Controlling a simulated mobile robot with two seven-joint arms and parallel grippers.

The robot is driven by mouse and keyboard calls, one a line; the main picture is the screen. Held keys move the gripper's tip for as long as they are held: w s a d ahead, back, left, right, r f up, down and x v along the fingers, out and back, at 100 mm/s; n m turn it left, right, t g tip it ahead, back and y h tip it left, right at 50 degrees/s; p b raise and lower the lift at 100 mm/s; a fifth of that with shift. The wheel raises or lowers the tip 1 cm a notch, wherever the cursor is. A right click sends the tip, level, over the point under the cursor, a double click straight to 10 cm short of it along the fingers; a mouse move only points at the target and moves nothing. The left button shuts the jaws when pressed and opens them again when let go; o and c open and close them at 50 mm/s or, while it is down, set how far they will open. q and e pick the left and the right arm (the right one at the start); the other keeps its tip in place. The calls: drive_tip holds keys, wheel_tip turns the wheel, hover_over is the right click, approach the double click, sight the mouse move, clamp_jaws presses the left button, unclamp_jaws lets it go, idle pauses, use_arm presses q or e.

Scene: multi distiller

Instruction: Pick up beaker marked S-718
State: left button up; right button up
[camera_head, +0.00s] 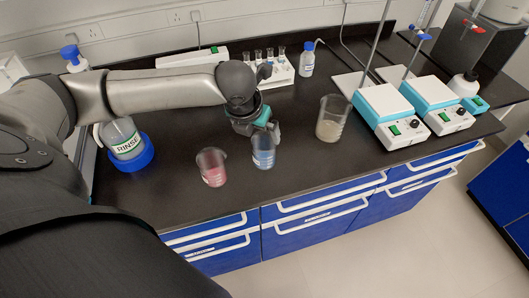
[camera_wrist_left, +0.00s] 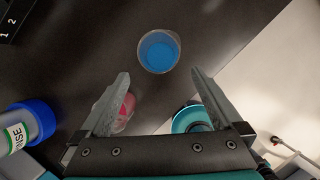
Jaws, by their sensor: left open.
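Three beakers stand on the black bench: one with pink liquid (camera_head: 212,168), one with blue liquid (camera_head: 263,152), and a larger one with cloudy pale liquid (camera_head: 331,120). No S-718 mark is readable on any of them. My left gripper (camera_head: 266,127) is above the bench, just behind the blue beaker. In the left wrist view its open fingers (camera_wrist_left: 161,82) are empty. The blue beaker (camera_wrist_left: 158,51) shows there beyond the fingertips, and the pink one (camera_wrist_left: 127,107) is partly hidden by the left finger. My right gripper is not in view.
A rinse bottle with a blue base (camera_head: 128,147) stands at the left. Hotplate stirrers (camera_head: 391,115) stand at the right. The bench's front edge lies close to the beakers.

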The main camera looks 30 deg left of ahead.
sight(266, 147)
use_arm(q)
drive_tip(key=b+x, duration=0.2)
drive_tip(key=x, duration=1.1)
drive_tip(key=shift+f+b, duration=0.2)
drive_tip(key=shift+b, duration=0.1)
drive_tip(key=shift+r, duration=0.1)
drive_tip(key=c, duration=1.2)
